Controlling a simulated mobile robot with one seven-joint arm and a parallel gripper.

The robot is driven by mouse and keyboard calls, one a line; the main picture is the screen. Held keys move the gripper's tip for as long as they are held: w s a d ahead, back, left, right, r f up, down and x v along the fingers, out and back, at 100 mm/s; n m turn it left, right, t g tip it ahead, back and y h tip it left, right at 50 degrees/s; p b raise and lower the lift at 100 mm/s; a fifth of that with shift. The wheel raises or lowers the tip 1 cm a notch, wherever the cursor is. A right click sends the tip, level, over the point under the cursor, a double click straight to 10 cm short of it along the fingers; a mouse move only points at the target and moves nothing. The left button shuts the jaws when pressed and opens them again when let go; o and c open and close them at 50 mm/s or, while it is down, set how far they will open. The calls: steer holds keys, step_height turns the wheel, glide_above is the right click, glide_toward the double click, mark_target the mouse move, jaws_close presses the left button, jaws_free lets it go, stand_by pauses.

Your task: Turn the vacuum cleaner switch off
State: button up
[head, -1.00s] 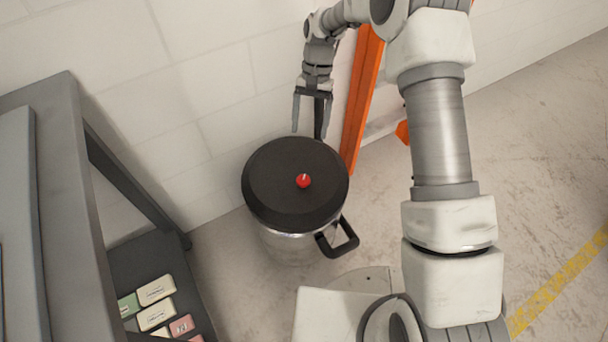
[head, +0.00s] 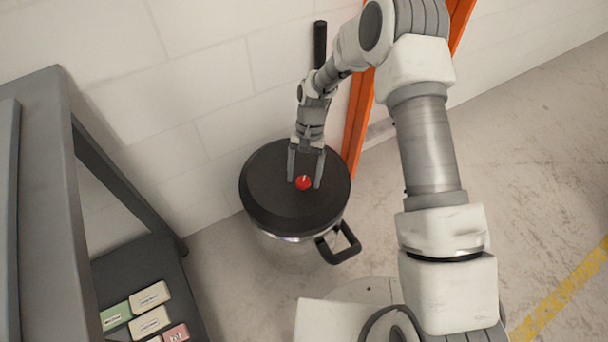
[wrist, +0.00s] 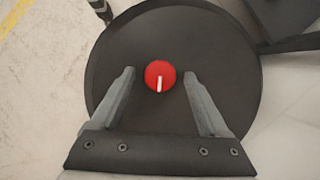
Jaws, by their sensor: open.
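The vacuum cleaner (head: 262,205) is a metal drum with a black round lid and a black side handle, standing on the floor by the wall. A red round switch (head: 303,183) with a white mark sits on the lid. In the wrist view the switch (wrist: 160,76) shows its white mark pointing down toward the gripper's base. My gripper (head: 304,184) is open over the lid, its fingers on either side of the switch. In the wrist view the fingertips (wrist: 159,73) stand apart from the knob with gaps on both sides. I cannot tell their exact height above the lid.
A grey table or shelf frame (head: 55,190) stands at left, with several small labelled blocks (head: 150,298) on its lower shelf. An orange post (head: 358,125) and a white block wall (head: 215,85) are behind. Floor at right is clear.

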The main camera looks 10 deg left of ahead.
steer(key=shift+c, duration=0.2)
jaws_close()
stand_by(0.3)
steer(key=n, duration=0.1)
steer(key=n+h, duration=0.1)
steer(key=n, duration=0.1)
steer(key=n+p, duration=0.1)
steer(key=shift+a+r+n+h, duration=0.1)
steer(key=shift+a+n+h, duration=0.2)
steer(key=shift+h, duration=0.1)
steer(key=n, duration=0.2)
steer(key=n+t+h, duration=0.1)
steer(key=n, duration=0.1)
steer(key=shift+s+a+n+h+p, duration=0.1)
steer(key=shift+n+h+p, duration=0.2)
steer(key=n+t+h, duration=0.1)
steer(key=n, duration=0.3)
steer(key=shift+s+a+n+p, duration=0.1)
steer(key=shift+s+n+p, duration=0.05)
steer(key=shift+n+p, duration=0.2)
steer(key=shift+s+n+t+h+p, duration=0.15)
steer(key=shift+n+t, duration=0.3)
steer(key=shift+n, duration=0.6)
steer(key=shift+w+n+t+h+p, duration=0.15)
steer(key=shift+n+t, duration=0.3)
steer(key=shift+n, duration=0.55)
steer(key=shift+s, duration=0.1)
